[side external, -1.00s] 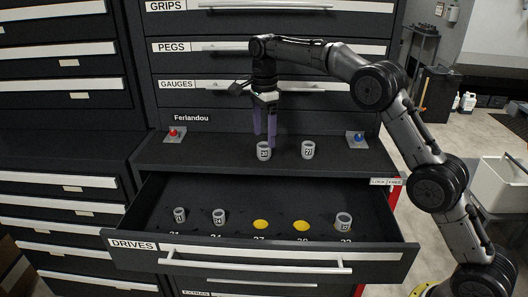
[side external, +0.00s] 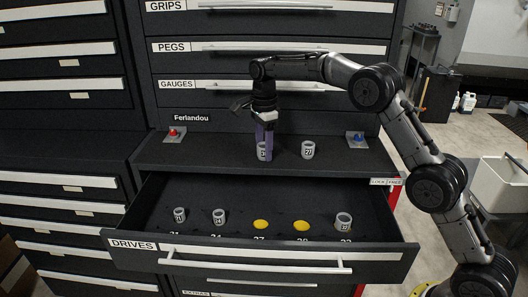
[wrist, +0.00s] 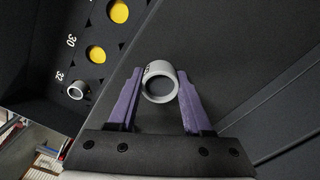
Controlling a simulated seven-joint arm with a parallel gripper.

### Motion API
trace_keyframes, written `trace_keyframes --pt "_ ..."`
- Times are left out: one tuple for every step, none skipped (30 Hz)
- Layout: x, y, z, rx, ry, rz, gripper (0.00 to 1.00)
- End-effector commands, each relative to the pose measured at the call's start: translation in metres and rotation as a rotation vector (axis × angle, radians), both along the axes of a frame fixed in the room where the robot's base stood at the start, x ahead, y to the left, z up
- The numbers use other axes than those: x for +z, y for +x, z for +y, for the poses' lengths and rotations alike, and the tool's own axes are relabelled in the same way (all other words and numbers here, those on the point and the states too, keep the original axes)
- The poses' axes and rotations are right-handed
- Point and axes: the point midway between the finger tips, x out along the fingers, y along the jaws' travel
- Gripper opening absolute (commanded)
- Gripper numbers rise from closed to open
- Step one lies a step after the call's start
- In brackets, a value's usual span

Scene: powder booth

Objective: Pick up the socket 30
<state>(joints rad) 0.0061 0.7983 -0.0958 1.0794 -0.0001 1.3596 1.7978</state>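A grey ring-shaped socket (side external: 262,151) stands on the ledge above the open drawer, its number partly covered by a finger. It also shows in the wrist view (wrist: 160,101), between the finger ends. A second grey socket (side external: 308,150), marked 27, stands to its right. My gripper (side external: 265,143) points down at the left socket, with purple fingers on either side of it. In the wrist view my gripper (wrist: 160,78) is open, its fingers spread around the socket; I cannot tell whether either finger touches it.
The open drawer (side external: 130,237) below holds sockets marked 21 (side external: 179,214), 24 (side external: 219,216) and 32 (side external: 343,221). Two yellow round spots (side external: 260,224) lie between them. A red button (side external: 174,133) and a blue button (side external: 358,137) stand at the ledge's ends.

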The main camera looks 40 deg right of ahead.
Motion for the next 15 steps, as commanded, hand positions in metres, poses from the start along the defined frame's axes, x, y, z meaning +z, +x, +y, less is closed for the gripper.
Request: trace_keyframes --pt "0.0001 0.0 0.0 0.0 0.0 0.0 0.29" --pt "0.0001 0.0 0.0 0.0 0.0 0.0 0.24" --pt "0.0002 0.0 0.0 0.0 0.0 0.0 0.17" --pt "0.0002 0.0 0.0 0.0 0.0 0.0 0.11" --pt "0.0002 0.0 0.0 0.0 0.0 0.0 0.06" --pt "0.0002 0.0 0.0 0.0 0.0 0.0 0.0" --pt "0.0002 0.0 0.0 0.0 0.0 0.0 0.0" --pt "0.0002 0.0 0.0 0.0 0.0 0.0 0.0" --pt "0.001 0.0002 0.0001 0.0 0.0 -0.002 0.0" --pt "0.001 0.0002 0.0001 0.0 0.0 -0.002 0.0" --pt "0.001 0.0002 0.0001 0.0 0.001 -0.002 0.0" --pt "0.001 0.0002 0.0001 0.0 0.0 -0.002 0.0" --pt "0.001 0.0002 0.0001 0.0 0.0 -0.002 0.0" --pt "0.001 0.0002 0.0001 0.0 0.0 -0.002 0.0" --pt "0.0012 0.0002 0.0001 0.0 0.0 -0.002 0.0"
